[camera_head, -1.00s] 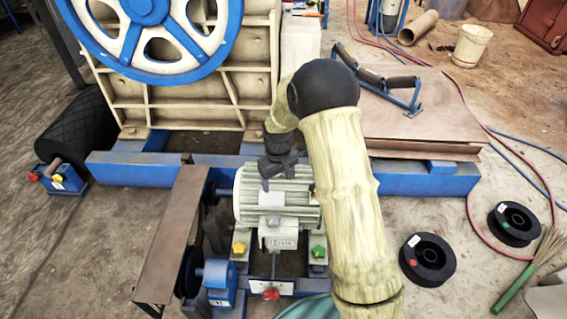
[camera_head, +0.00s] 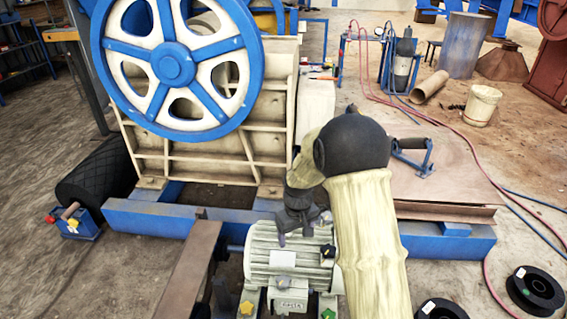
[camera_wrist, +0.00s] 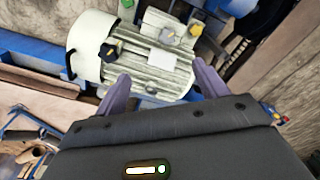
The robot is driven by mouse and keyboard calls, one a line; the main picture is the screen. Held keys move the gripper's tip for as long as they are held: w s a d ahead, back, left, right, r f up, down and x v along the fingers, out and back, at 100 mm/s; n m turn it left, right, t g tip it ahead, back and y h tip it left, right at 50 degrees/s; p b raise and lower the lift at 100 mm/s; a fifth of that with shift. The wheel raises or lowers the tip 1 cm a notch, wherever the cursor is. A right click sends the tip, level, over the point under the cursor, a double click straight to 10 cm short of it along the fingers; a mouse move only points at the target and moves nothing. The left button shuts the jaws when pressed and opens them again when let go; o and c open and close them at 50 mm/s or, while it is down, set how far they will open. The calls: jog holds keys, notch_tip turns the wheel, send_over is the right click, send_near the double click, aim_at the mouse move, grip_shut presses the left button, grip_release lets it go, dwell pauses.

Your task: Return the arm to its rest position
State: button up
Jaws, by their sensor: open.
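My arm reaches forward in the head view, with its pale sleeve and dark rounded joint at the right of centre. My gripper (camera_head: 300,228) is over the top of a ribbed grey-white electric motor (camera_head: 272,262). In the wrist view my gripper (camera_wrist: 162,76) has its two purple-grey fingers wide apart, with nothing held between them. The motor (camera_wrist: 150,52) shows beyond the fingertips there, with a blank white label on its side. Whether the fingers touch the motor cannot be told. My arm hides part of the motor's right side.
A crusher with a blue-and-white flywheel (camera_head: 172,62) stands behind the motor on a blue frame (camera_head: 150,220). A brown guard plate (camera_head: 190,272) is left of the motor. Brown sheets (camera_head: 440,185), black spools (camera_head: 535,288) and red hoses lie to the right.

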jog(key=s+d+r+m+t, duration=0.15)
jog(key=s+d+r, duration=0.3)
jog(key=s, duration=0.55)
jog(key=s+d+r+m+t, duration=0.1)
jog(key=s+d+r+m, duration=0.2)
jog(key=s+r, duration=0.55)
jog(key=w+p+v, duration=0.2)
jog(key=p+v, duration=0.9)
jog(key=p, duration=0.2)
jog(key=w+r+p+v, duration=0.1)
jog(key=w+p+v, duration=0.1)
jog(key=p+v, duration=1)
jog(key=shift+w+r+p, duration=0.3)
jog(key=shift+r+p, duration=0.05)
jog(key=shift+p, duration=0.65)
jog(key=shift+s+a+g, duration=0.1)
jog(key=shift+g, duration=0.15)
